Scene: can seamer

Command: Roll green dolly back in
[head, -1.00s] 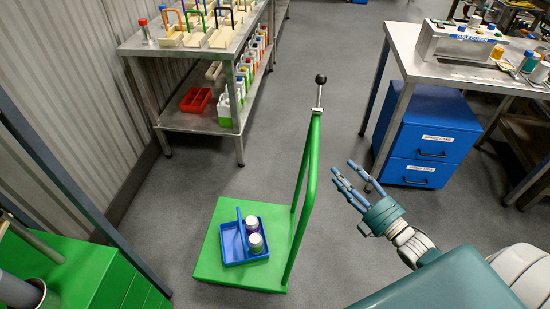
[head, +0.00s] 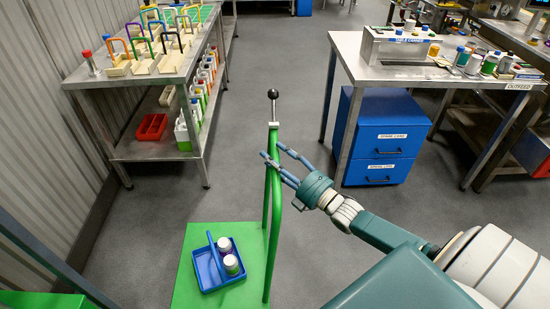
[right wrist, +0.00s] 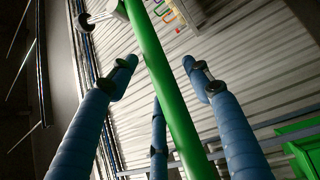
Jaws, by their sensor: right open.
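The green dolly (head: 190,290) stands on the grey floor in the lower middle of the head view, with an upright green handle frame (head: 272,230) topped by a black knob (head: 273,93). A blue tray (head: 208,276) with white-lidded jars (head: 231,264) sits on its deck. My right gripper (head: 272,158) is open at the upper part of the handle. In the right wrist view the green handle bar (right wrist: 160,75) runs between its spread blue fingers; I cannot tell whether they touch it. My left gripper is not in view.
A metal rack (head: 150,150) with coloured-handled carriers and a red tray (head: 152,127) stands at the left. A steel bench (head: 350,62) with a blue drawer cabinet (head: 385,135) stands at the right. The floor aisle between them is clear.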

